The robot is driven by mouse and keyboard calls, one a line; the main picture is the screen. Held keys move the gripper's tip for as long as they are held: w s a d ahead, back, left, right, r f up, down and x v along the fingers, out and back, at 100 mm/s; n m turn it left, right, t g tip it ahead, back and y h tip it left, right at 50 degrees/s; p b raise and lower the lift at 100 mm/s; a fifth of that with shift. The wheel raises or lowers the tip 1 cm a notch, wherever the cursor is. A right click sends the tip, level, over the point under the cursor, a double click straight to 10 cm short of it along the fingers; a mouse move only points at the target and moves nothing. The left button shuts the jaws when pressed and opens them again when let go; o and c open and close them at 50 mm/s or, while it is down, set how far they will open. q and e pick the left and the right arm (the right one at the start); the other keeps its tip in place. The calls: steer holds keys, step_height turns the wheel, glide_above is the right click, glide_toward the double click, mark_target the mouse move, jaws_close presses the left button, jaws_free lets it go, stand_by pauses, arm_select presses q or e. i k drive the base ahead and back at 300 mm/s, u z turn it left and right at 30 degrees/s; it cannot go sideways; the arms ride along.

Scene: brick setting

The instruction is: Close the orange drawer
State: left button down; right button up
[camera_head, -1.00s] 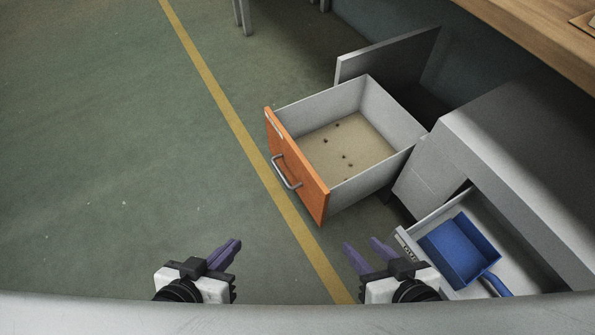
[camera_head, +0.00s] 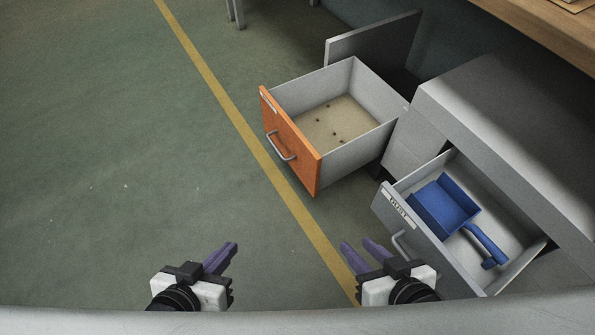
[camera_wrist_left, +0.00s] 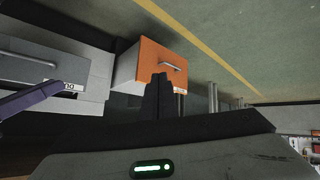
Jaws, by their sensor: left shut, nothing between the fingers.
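The orange-fronted drawer (camera_head: 290,143) stands pulled out at upper middle in the head view, its tan bottom showing a few dark spots. Its orange face has a silver bar handle and points left and towards me. It also shows in the left wrist view (camera_wrist_left: 143,62), partly behind my left fingers. My left gripper (camera_head: 232,252) is shut and empty, below and left of the drawer and apart from it; its fingers also show in the left wrist view (camera_wrist_left: 159,88). My right gripper (camera_head: 361,249) is open with nothing between its fingers, below the orange drawer.
A grey drawer (camera_head: 434,247) stands open at the lower right, close to my right gripper, holding a blue dustpan-like scoop (camera_head: 442,206). A grey cabinet (camera_head: 500,130) and a wooden tabletop (camera_head: 540,30) are at the right. The green floor with a yellow line (camera_head: 240,125) is clear on the left.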

mark_target(328, 123)
steer(key=u, duration=1.05)
steer(key=i, duration=0.7)
steer(key=z, duration=1.8)
